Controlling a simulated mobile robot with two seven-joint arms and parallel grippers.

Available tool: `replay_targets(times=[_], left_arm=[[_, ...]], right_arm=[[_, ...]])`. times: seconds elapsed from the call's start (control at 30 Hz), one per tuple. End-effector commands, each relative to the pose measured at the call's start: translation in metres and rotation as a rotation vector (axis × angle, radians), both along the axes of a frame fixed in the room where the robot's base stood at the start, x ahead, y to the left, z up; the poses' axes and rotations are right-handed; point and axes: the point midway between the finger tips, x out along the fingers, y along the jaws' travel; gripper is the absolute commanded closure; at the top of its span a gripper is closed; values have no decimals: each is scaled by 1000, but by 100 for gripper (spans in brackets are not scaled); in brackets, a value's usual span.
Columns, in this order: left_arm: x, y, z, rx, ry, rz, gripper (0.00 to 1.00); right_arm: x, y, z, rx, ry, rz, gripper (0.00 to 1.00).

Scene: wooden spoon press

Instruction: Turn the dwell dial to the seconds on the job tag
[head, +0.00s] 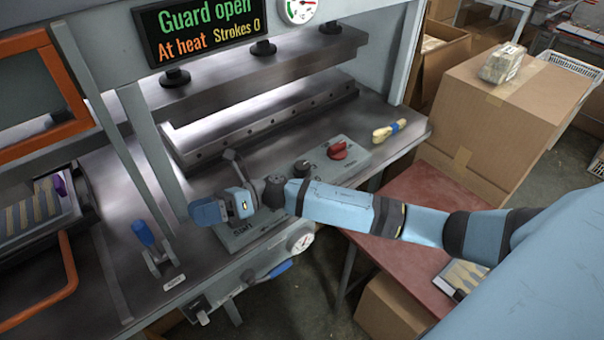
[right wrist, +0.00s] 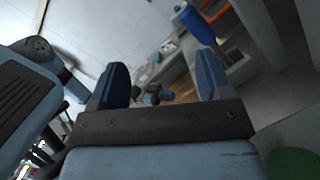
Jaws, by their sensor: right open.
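A grey control box (head: 345,170) on the press bench carries a red knob (head: 337,150) and a dark knob (head: 302,168). I cannot tell which of them is the dwell dial, and no scale or seconds can be read. My right gripper (head: 212,208) is left of both knobs, over a grey lettered plate (head: 240,240) that it and my arm partly cover. In the right wrist view the right gripper (right wrist: 160,82) has its two blue fingers apart with nothing between them. I cannot make out a job tag. My left gripper is not in view.
A display (head: 200,32) reads "Guard open", "At heat" and "Strokes 0". A gauge (head: 300,239) is on the bench front. A cardboard box (head: 500,110) stands beyond.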

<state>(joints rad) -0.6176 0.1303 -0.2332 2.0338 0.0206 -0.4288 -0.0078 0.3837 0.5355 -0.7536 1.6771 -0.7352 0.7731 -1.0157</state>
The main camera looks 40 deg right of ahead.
Motion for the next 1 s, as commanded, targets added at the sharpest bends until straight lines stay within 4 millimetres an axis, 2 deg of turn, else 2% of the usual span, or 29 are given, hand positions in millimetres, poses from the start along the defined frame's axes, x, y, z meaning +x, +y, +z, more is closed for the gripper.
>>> replay_targets(times=[0.03, 0.17, 0.27, 0.3, 0.37, 0.5, 0.6, 0.7, 0.8, 0.87, 1.0], left_arm=[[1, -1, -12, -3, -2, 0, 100], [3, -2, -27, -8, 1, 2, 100], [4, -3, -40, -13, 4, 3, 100], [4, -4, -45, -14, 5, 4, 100], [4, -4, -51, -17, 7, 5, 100], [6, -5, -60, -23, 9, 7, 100], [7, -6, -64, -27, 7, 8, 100], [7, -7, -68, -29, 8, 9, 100], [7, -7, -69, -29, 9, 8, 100], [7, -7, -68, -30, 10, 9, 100], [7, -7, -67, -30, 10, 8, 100]], right_arm=[[10, -9, -8, -95, -154, 69, 28], [29, -45, -20, -337, -527, 281, 28], [49, -91, -26, -518, -767, 463, 28], [58, -113, -26, -589, -848, 538, 28], [70, -148, -23, -690, -947, 652, 28], [92, -228, -5, -876, -1081, 891, 28], [99, -273, 12, -959, -1116, 1017, 28], [102, -301, 24, -1004, -1123, 1095, 28], [102, -314, 29, -1023, -1124, 1137, 28], [101, -316, 28, -1026, -1123, 1146, 28], [94, -312, 10, -1024, -1121, 1148, 28]])
